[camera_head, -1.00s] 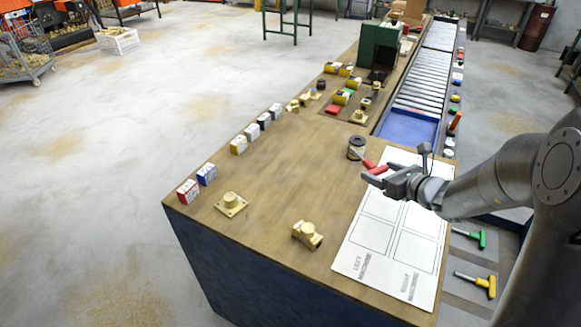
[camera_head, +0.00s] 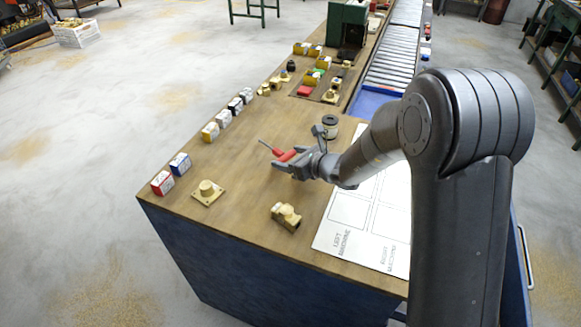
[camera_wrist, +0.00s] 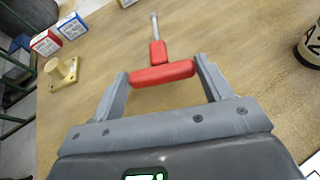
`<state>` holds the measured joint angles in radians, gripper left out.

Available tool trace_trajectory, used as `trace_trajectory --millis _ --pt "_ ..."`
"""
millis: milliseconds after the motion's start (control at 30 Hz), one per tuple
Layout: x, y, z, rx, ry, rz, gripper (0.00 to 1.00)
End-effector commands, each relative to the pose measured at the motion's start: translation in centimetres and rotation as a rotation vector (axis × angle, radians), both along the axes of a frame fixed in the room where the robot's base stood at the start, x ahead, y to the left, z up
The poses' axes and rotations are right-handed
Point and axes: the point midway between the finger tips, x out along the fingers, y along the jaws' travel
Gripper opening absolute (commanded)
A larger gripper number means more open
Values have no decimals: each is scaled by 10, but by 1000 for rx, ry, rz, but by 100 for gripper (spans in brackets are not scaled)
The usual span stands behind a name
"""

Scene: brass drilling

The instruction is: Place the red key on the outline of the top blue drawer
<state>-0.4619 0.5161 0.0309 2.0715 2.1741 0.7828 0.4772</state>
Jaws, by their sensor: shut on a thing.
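The red key (camera_head: 286,155) has a red T-shaped handle and a thin metal shaft. My gripper (camera_head: 285,160) is shut on its handle and holds it above the wooden workbench, with the shaft pointing away to the upper left. In the wrist view the red key (camera_wrist: 160,72) lies with its crossbar between the two fingers of my gripper (camera_wrist: 161,75), and its shaft points forward. The blue drawers and their tool outlines do not show clearly now; my arm covers much of the bench's right side.
A white sheet (camera_head: 346,212) with printed boxes lies on the workbench (camera_head: 240,225). A brass fitting (camera_head: 286,215), a flanged brass part (camera_head: 207,192), a dark-and-light spool (camera_head: 330,126) and small boxes (camera_head: 162,183) stand around. Bare wood lies left of my gripper.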

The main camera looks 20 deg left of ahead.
Motion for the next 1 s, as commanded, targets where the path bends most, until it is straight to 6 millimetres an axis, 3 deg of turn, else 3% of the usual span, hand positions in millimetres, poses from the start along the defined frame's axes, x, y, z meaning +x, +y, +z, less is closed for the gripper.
trace_trajectory --millis 333,700,733,1000 --pt "0 0 -39 -1 2 1 45" --pt "0 0 -43 0 0 -1 45" --pt "0 0 -43 0 0 -1 74" --pt "0 0 -42 0 0 0 94"
